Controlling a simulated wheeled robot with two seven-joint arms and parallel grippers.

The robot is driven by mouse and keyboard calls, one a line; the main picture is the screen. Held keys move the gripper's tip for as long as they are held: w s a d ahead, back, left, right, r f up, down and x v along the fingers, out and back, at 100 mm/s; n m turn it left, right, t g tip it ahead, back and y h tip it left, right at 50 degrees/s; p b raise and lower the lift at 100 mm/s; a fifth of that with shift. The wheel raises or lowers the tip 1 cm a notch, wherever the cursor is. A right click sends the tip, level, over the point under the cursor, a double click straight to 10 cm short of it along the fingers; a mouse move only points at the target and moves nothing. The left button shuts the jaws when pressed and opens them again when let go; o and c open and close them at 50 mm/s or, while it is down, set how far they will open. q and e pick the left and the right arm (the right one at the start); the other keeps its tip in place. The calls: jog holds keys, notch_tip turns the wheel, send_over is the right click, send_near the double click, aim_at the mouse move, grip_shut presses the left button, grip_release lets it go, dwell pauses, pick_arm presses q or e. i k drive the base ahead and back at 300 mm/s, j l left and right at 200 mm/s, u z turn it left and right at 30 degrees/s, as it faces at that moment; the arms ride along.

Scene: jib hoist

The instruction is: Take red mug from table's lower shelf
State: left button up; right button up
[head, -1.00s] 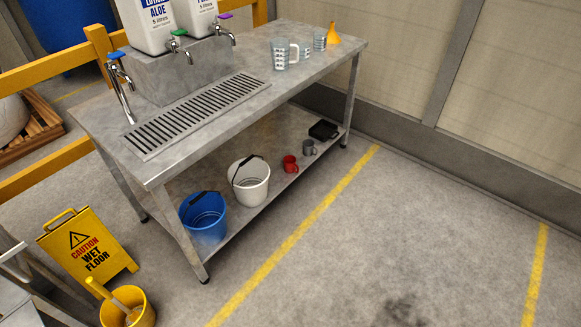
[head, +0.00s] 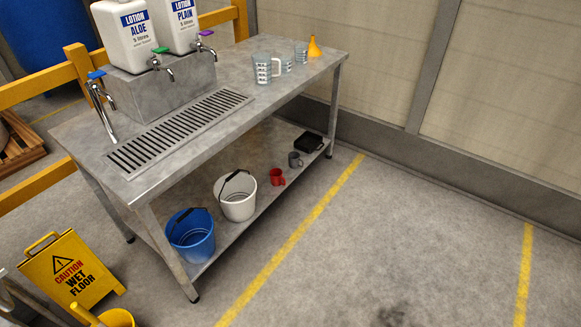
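The red mug (head: 277,177) stands on the lower shelf (head: 256,195) of the metal table (head: 180,154). It is between the white bucket (head: 237,203) on its left and a grey mug (head: 295,160) on its right, close to the shelf's front edge. The table top is above the shelf, and the mug's front side is open to view. Neither of my grippers shows in the head view.
A blue bucket (head: 191,240) and a black box-like object (head: 308,142) also stand on the shelf. Clear jugs (head: 263,69) and lotion containers (head: 126,38) are above. A wet-floor sign (head: 69,268) and yellow bucket (head: 117,318) stand front left. Floor (head: 390,235) to the right is clear.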

aim_at(276, 173)
jog(key=i+l, duration=0.2)
jog(key=i, duration=0.25)
jog(key=i+l, duration=0.2)
jog(key=i, duration=0.2)
jog(key=i+l, duration=0.2)
jog(key=i, duration=0.25)
jog(key=u, duration=0.05)
